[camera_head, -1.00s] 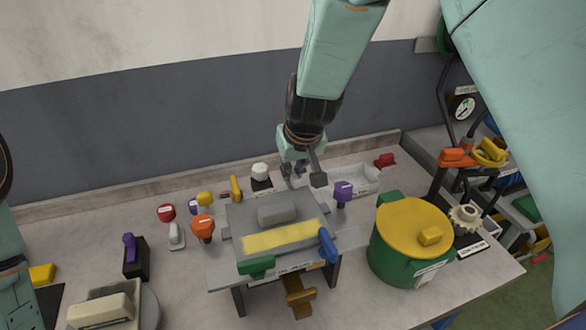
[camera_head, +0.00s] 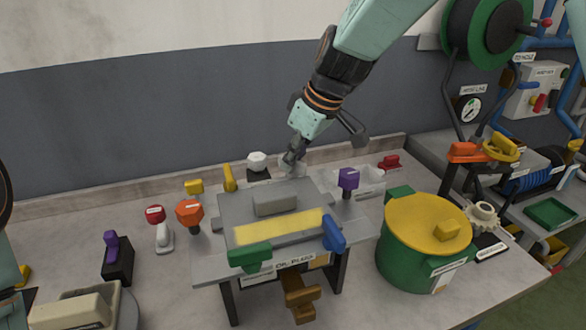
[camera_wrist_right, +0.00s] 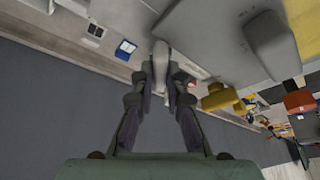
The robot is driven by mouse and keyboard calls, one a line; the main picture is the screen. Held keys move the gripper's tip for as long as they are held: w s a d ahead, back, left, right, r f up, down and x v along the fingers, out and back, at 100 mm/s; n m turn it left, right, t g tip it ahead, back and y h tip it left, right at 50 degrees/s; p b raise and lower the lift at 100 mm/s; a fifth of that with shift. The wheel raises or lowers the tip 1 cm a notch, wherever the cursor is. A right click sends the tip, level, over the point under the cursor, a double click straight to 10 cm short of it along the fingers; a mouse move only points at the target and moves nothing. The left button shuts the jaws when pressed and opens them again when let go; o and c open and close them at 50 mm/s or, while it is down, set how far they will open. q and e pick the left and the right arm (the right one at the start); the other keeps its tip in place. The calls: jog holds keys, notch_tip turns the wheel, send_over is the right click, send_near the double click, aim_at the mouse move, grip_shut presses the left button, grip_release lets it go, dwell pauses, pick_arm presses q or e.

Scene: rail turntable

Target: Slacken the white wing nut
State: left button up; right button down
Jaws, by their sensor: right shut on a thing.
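My right gripper (camera_head: 291,165) reaches down behind the grey plate fixture (camera_head: 297,195), at its back edge. In the right wrist view, the gripper (camera_wrist_right: 160,88) is shut on the white wing nut (camera_wrist_right: 161,62), a pale elongated piece between its two fingers. In the head view the fingers and the plate hide most of the nut, so its seat and thread cannot be made out. My left gripper is not in view; only a bit of my left arm shows at the left edge.
On the fixture are a grey block, a yellow strip, and orange (camera_head: 189,214), purple (camera_head: 348,179), green (camera_head: 250,257) and blue (camera_head: 333,233) handles. A white knob (camera_head: 257,161) stands just left of my right gripper. A green pot with yellow lid (camera_head: 418,222) stands right.

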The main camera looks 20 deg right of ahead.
jog(key=shift+n+g+y, duration=0.3)
jog(key=shift+n, duration=0.7)
jog(key=n, duration=0.2)
jog(key=shift+w+d+n+g+y, duration=0.1)
jog(key=shift+n+g+y, duration=0.2)
jog(key=shift+n+g, duration=0.1)
jog(key=n+g, duration=0.1)
jog(key=n, duration=0.1)
jog(key=n+g+p, duration=0.1)
jog(key=n, duration=0.2)
jog(key=shift+w+r, duration=0.15)
jog(key=shift+n+p, duration=0.3)
jog(key=c, duration=1.4)
grip_release()
jog(key=shift+d+y, duration=0.15)
jog(key=shift+y, duration=0.15)
jog(key=shift+o, duration=0.2)
jog(key=v, duration=1.2)
